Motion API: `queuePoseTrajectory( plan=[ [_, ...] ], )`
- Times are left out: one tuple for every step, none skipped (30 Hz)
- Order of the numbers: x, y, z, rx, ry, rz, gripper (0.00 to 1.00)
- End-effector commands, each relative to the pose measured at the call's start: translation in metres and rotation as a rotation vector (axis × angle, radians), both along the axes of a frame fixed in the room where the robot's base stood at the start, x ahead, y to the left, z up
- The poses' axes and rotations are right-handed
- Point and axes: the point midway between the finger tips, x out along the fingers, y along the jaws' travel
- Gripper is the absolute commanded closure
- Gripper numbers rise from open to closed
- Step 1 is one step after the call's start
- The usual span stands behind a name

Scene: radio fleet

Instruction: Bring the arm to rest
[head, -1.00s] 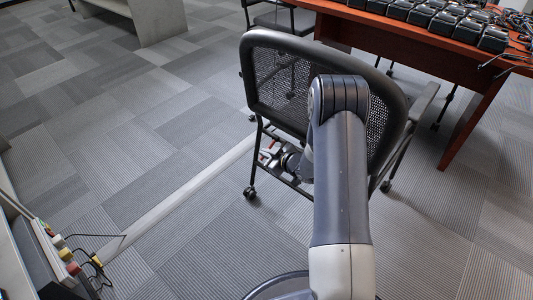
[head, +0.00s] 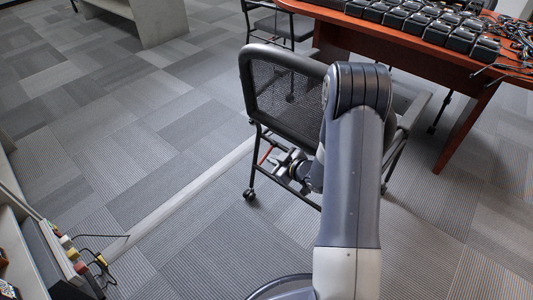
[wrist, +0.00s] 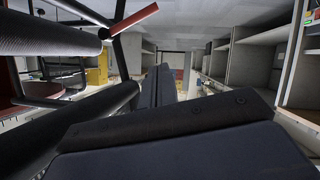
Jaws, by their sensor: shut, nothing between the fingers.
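My arm (head: 350,185) rises from the bottom of the head view and bends at an elbow (head: 357,88) in front of a black mesh chair. My gripper (head: 284,160) is small and partly hidden behind my forearm, low beside the chair's legs. It is shut, and I see nothing held in it. In the wrist view a dark blue-grey link of my arm (wrist: 190,148) fills the lower middle.
The mesh chair (head: 285,95) stands close to my arm; whether they touch is unclear. A red-brown table (head: 440,62) with several black radios (head: 400,18) is at the upper right. Carpet at left (head: 120,130) is clear.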

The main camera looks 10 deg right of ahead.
Motion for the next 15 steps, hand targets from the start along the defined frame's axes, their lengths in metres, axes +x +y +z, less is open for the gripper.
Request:
queuePoseTrajectory(
  plan=[
    [-0.006, -0.004, 0.005, 0.000, -0.001, -0.002, 1.00],
    [-0.009, -0.005, 0.006, 0.000, -0.001, -0.002, 1.00],
    [-0.012, -0.006, 0.007, 0.000, -0.001, -0.002, 1.00],
    [-0.014, -0.007, 0.008, 0.000, 0.000, -0.001, 1.00],
    [-0.016, -0.007, 0.008, 0.000, 0.000, -0.001, 1.00],
    [-0.018, -0.008, 0.008, 0.000, 0.000, 0.000, 1.00],
    [-0.019, -0.008, 0.009, 0.000, 0.000, 0.000, 1.00],
    [-0.019, -0.008, 0.009, 0.001, -0.001, 0.000, 1.00],
    [-0.019, -0.008, 0.009, 0.000, -0.001, 0.001, 1.00],
    [-0.020, -0.008, 0.009, 0.000, -0.001, 0.001, 1.00],
    [-0.019, -0.008, 0.009, 0.000, -0.001, 0.001, 1.00],
    [-0.019, -0.008, 0.008, 0.000, -0.001, 0.001, 1.00],
    [-0.019, -0.008, 0.008, 0.000, -0.001, 0.001, 1.00],
    [-0.019, -0.008, 0.009, 0.000, -0.001, 0.001, 1.00],
    [-0.019, -0.008, 0.009, 0.000, -0.001, 0.001, 1.00]
  ],
)
